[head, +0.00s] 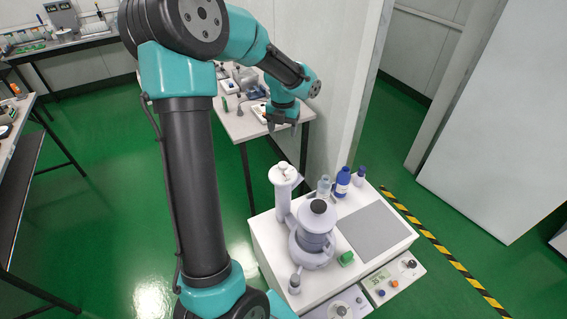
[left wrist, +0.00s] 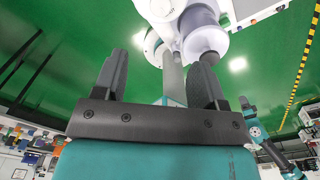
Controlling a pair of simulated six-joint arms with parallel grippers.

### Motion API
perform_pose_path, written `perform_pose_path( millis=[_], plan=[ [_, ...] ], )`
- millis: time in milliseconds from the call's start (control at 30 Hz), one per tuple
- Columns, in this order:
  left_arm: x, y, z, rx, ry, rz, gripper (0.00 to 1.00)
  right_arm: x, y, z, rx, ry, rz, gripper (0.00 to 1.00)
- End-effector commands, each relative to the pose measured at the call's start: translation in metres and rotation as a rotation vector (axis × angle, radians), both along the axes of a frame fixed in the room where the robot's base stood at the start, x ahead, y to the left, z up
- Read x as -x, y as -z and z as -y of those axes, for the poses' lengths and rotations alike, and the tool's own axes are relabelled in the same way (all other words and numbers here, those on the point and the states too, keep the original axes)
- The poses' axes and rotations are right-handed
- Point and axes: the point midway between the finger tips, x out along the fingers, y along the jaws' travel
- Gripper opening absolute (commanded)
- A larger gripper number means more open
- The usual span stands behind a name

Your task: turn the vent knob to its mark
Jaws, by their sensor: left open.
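My left gripper (head: 282,123) is open and empty, fingers pointing down, above the front edge of the back table in the head view. Its spread fingers (left wrist: 158,68) also show in the left wrist view, with nothing between them. The white and lavender apparatus (head: 313,246) stands lower on a white bench and has a dark round cap on top. A white column (head: 284,190) with a small knob-like top stands beside it. A small grey knob-like piece (head: 294,284) is at the bench's front left. I cannot tell which part is the vent knob or see its mark.
Bottles (head: 343,183) stand at the back of the white bench, with a grey pad (head: 371,232) to the right. A green piece (head: 346,258) lies near the apparatus. A control panel (head: 394,277) is in front. The back table (head: 232,120) holds small devices; a wall edge rises beside it.

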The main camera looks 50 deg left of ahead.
Motion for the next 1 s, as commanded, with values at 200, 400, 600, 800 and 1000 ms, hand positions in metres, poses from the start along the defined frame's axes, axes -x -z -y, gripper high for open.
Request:
perform_pose_path(
  millis=[200, 400, 600, 800, 1000],
  plan=[
    [0.0, 0.035, 0.0, 0.002, 0.001, -0.003, 0.65, 0.0, 0.0, 0.0, 0.0, 0.001, 0.0, 0.88],
    [0.001, 0.07, 0.001, 0.002, 0.0, -0.004, 0.65, 0.0, 0.0, 0.0, 0.0, 0.001, 0.0, 0.88],
    [0.001, 0.104, 0.001, 0.003, 0.0, -0.003, 0.65, 0.0, 0.0, 0.0, 0.0, 0.001, 0.0, 0.88],
    [0.001, 0.136, 0.0, 0.001, 0.0, -0.003, 0.65, 0.0, 0.0, 0.0, 0.0, 0.001, 0.0, 0.88],
    [0.0, 0.154, 0.0, 0.001, -0.001, 0.0, 0.65, 0.0, 0.0, 0.0, 0.0, 0.001, 0.0, 0.88]
  ],
)
